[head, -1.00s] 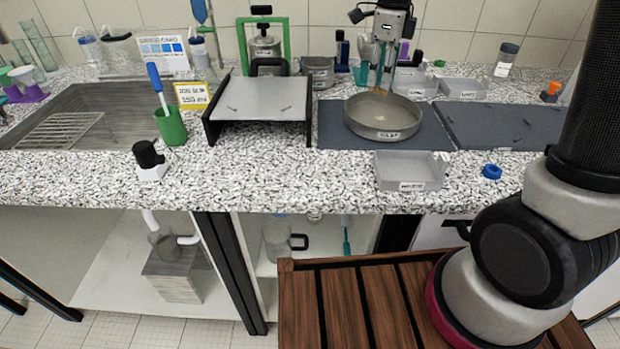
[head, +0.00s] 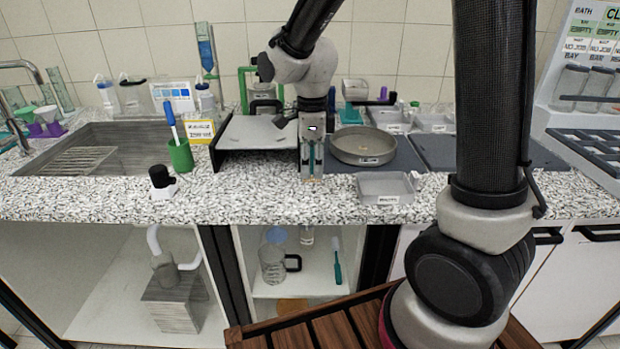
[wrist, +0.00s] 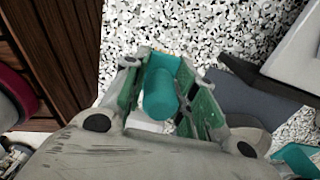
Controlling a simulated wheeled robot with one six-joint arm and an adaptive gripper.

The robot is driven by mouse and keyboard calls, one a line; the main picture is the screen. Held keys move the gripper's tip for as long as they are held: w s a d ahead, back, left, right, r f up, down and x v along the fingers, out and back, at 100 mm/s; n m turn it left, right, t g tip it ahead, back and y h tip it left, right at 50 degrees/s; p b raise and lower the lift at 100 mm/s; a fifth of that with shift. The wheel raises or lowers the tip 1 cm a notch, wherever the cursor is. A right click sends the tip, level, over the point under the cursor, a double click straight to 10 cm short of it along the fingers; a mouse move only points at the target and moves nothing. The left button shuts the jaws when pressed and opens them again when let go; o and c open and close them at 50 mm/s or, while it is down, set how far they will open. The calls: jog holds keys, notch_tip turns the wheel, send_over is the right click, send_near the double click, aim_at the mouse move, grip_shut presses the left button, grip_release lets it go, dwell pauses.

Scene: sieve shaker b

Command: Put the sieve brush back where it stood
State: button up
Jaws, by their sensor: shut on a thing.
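My gripper (head: 311,172) points down at the front right corner of the black-sided stand, left of the sieve pan. In the wrist view my gripper (wrist: 159,97) is shut on a teal cylinder (wrist: 160,93), seemingly the handle of the sieve brush. Its lower end is mostly hidden by the fingers; a small brownish tip shows under them in the head view. A different, blue-handled brush (head: 170,115) stands tilted in a green cup (head: 181,155). Another teal-handled tool (head: 337,262) is in the shelf below the counter.
The sieve pan (head: 362,145) rests on a dark mat, with a grey tray (head: 387,186) in front. The stand (head: 258,133) is left of my gripper. A black-knobbed object (head: 161,182) is near the front edge. Speckled counter is clear between them.

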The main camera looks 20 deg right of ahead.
aim_at(312, 175)
jog(key=shift+f, duration=1.75)
jog(key=shift+f, duration=0.1)
jog(key=o, duration=1)
